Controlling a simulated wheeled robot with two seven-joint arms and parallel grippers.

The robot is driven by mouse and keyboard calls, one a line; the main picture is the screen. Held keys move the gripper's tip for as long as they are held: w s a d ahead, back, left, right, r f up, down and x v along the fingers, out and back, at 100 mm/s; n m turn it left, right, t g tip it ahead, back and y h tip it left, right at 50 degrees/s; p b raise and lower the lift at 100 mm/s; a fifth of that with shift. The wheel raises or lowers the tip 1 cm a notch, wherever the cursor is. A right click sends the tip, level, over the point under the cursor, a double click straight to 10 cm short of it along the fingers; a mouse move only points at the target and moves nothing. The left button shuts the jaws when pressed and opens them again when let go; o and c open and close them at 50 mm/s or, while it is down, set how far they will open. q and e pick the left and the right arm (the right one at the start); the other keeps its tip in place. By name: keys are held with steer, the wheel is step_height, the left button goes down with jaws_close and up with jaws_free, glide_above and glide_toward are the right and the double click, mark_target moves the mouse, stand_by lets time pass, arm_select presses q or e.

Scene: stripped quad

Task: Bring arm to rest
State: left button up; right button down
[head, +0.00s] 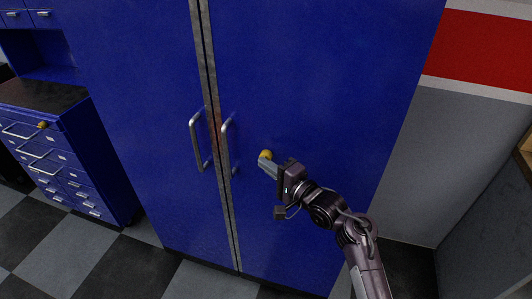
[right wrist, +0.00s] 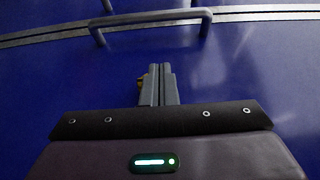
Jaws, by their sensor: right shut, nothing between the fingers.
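My right gripper (head: 263,159) is in front of the right door of a tall blue cabinet (head: 300,60). Its fingers are together with nothing between them, and it also shows in the right wrist view (right wrist: 158,75). The right door's handle (head: 227,145) is left of the fingertips and apart from them; in the right wrist view the handle (right wrist: 150,18) lies beyond the fingers. A small yellow-orange round thing (head: 265,154) shows at the fingertips, mostly hidden in the right wrist view. I cannot tell whether it touches them. My left gripper is not in view.
Both cabinet doors look shut, with the left door's handle (head: 198,142) beside the seam. A blue drawer unit (head: 70,165) with a dark top stands at the left. A grey and red wall (head: 460,130) is at the right. Checkered floor (head: 130,265) shows below.

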steer(key=s+d+f+n+g+h, duration=0.2)
steer(key=s+d+f+n+h, duration=0.2)
steer(key=s+d+f+h, duration=0.7)
steer(key=s+d+n+g+h, duration=0.1)
steer(key=s+d+n+g, duration=0.3)
steer(key=s, duration=0.5)
steer(key=s+d+n+g+h, duration=0.1)
steer(key=s+d+n+g, duration=0.1)
steer(key=s+d, duration=0.6)
steer(key=s+f+g, duration=0.1)
steer(key=s+f, duration=0.1)
steer(key=f, duration=1.4)
steer(key=s+f+g, duration=0.1)
steer(key=s+f, duration=0.1)
steer(key=f, duration=1.4)
steer(key=s+d+f+n+g, duration=0.1)
steer(key=s+d+f, duration=0.1)
steer(key=s+f, duration=1.3)
steer(key=s, duration=0.3)
steer(key=shift+s+d+f, duration=0.25)
steer(key=shift+s+f, duration=0.1)
